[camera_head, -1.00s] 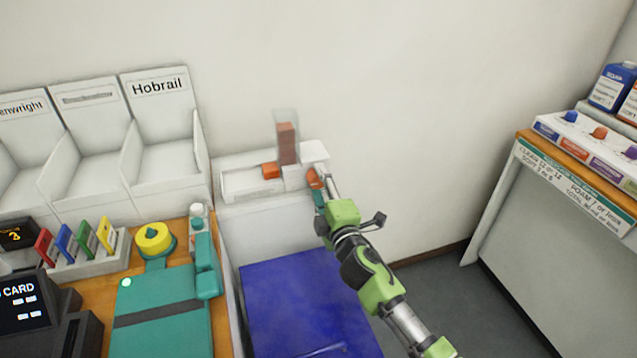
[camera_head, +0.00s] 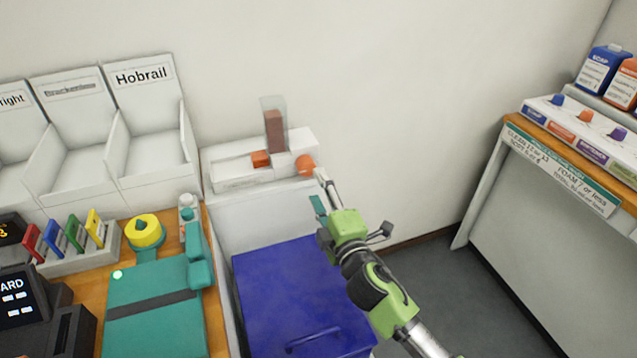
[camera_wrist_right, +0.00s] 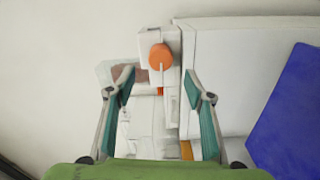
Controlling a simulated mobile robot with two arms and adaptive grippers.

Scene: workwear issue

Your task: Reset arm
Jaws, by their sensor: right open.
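My right gripper (camera_head: 322,192) is in the middle of the head view, at the end of my green and black arm. It is open and empty, with its two teal fingertips (camera_wrist_right: 161,98) apart in the right wrist view. It is in front of a white dispenser (camera_head: 230,179) and apart from it. The dispenser has a round orange knob (camera_head: 306,165), a clear upright holder with brown-red pieces (camera_head: 274,132) and an orange block (camera_head: 261,159) in its tray. The knob also shows between and beyond the fingers in the right wrist view (camera_wrist_right: 160,57). My left gripper is not in view.
A blue panel with a handle (camera_head: 285,290) lies below the dispenser. A shelf unit (camera_head: 570,190) stands at right. Floor (camera_head: 440,280) shows between.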

